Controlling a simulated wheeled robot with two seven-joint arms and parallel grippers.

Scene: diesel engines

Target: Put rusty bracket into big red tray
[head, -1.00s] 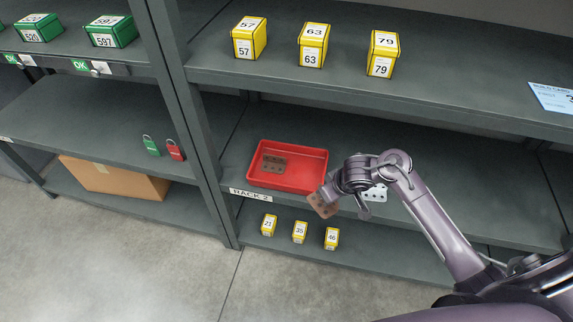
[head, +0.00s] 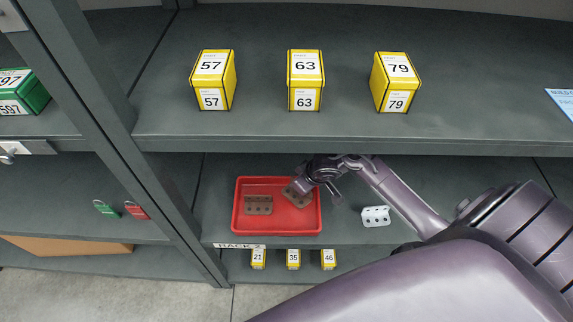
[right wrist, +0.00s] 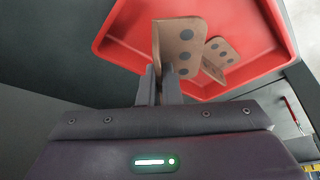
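The big red tray (head: 240,228) sits on the middle shelf, and its red wall (right wrist: 272,30) fills much of the right wrist view. My right gripper (head: 314,187) is over the tray's right part, shut on a rusty bracket (head: 295,197). In the right wrist view the fingers (right wrist: 160,86) pinch the plate of this bracket (right wrist: 183,48), which stands up between them. Whether it touches the tray floor I cannot tell. A second rusty bracket (head: 258,205) lies in the tray's left part; it also shows in the right wrist view (right wrist: 218,62). My left gripper is not in view.
A white bracket (head: 376,216) lies on the shelf right of the tray. Several yellow boxes stand on the shelf above (head: 305,80) and below (head: 293,259). A rack post (head: 150,175) stands left of the tray. Green and red padlocks (head: 136,210) hang farther left.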

